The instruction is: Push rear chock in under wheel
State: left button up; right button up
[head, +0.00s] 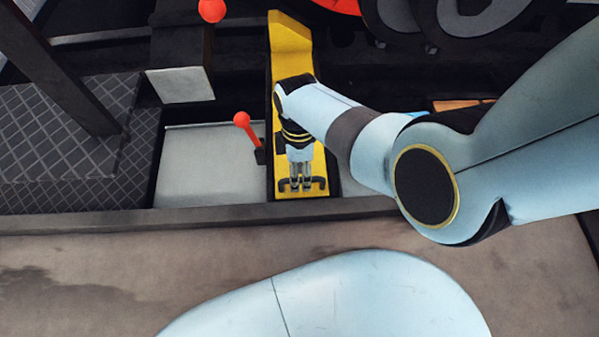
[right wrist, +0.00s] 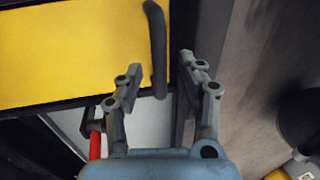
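The rear chock (head: 291,40) is a long yellow piece in the head view, with its raised end at the top and a black handle (head: 287,185) at the near end. Dark wheels (head: 480,14) show at the top right, and the chock's far end is to their left. My right gripper (head: 301,178) points down over the handle. In the right wrist view the gripper (right wrist: 161,70) is open, and the black handle bar (right wrist: 156,55) runs between its fingers, with gaps visible. The yellow chock (right wrist: 65,50) lies at upper left. My left gripper is not in view.
A red-knobbed lever (head: 242,120) stands close left of the chock, and another red knob (head: 211,10) is further up. A dark ledge (head: 200,219) crosses in front. A patterned dark step (head: 60,140) is at left. A pale panel (head: 205,170) lies beside the chock.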

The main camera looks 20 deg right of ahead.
jog(key=shift+c, duration=0.5)
grip_shut()
